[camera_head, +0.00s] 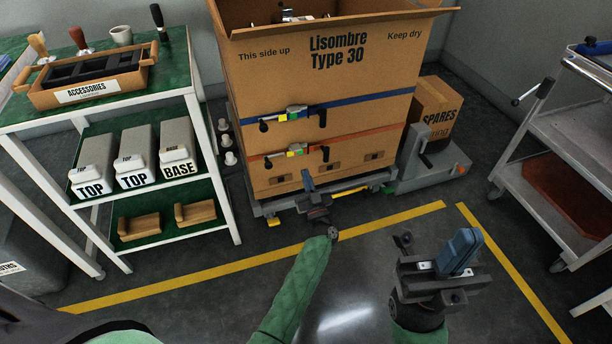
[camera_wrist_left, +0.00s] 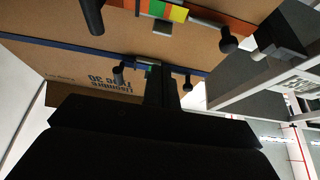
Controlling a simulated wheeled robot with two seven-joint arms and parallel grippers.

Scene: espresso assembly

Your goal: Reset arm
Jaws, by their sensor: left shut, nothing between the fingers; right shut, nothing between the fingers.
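My left gripper (camera_head: 308,182) is at the centre of the head view, in front of the lower part of the big cardboard box (camera_head: 330,90). It is shut and empty. Its dark body and shut fingers also show in the left wrist view (camera_wrist_left: 160,88), against the box, whose lettering appears upside down. My right gripper (camera_head: 462,248) is at the lower right of the head view, over the floor. Its blue-grey fingers are shut and empty.
A blue strap (camera_head: 350,104) and an orange strap (camera_head: 365,138) with buckles circle the box. A shelf rack (camera_head: 205,150) stands left, a grey cart (camera_head: 545,125) right, and a SPARES box (camera_head: 437,108) behind right. Yellow lines (camera_head: 400,218) cross the open floor.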

